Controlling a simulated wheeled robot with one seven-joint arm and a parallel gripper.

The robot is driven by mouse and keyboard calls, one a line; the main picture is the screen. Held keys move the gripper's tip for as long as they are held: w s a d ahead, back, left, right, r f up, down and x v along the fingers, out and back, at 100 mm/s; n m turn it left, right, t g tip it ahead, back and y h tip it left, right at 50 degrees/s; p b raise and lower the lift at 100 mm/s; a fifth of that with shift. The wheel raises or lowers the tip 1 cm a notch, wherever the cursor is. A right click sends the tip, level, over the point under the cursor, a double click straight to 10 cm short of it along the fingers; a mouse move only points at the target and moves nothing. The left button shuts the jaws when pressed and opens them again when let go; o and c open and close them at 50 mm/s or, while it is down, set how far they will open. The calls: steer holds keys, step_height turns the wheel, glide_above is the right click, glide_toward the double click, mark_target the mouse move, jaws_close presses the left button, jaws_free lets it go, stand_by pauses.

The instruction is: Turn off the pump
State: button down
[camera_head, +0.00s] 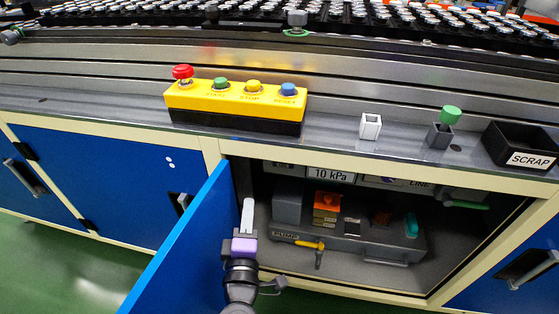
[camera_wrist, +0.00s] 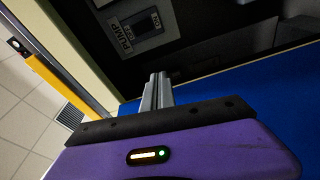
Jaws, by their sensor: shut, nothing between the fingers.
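The pump (camera_head: 340,240) is a dark grey unit marked PUMP inside the open cabinet. It has an orange block (camera_head: 327,203) on top, a teal part at its right end and a yellow-handled lever (camera_head: 300,243) at its front. My gripper (camera_head: 248,202) is shut and empty, in the cabinet opening to the left of the pump, close to the blue door. In the wrist view my shut fingers (camera_wrist: 158,90) point toward a dark panel (camera_wrist: 145,27) with the word PUMP and a framed switch-like part. They appear apart from it. The switch's position is not clear.
The open blue door (camera_head: 185,255) stands just left of my gripper. The cabinet's cream frame borders the opening. Above are a yellow button box (camera_head: 235,103), a white holder (camera_head: 370,126), a grey holder with a green cap (camera_head: 440,132) and a black SCRAP bin (camera_head: 520,145).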

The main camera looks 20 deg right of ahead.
steer(key=d+h, duration=0.1)
steer(key=s+d+h, duration=0.2)
steer(key=d+h, duration=0.1)
steer(key=shift+r+m+g, duration=0.3)
steer(key=shift+r+m, duration=0.05)
steer(key=shift+m, duration=0.05)
steer(key=b+x, duration=0.1)
steer(key=x, duration=1.2)
steer(key=shift+w+d+r+b, duration=0.1)
steer(key=shift+w+d+b, duration=0.1)
steer(key=shift+w+b, duration=0.2)
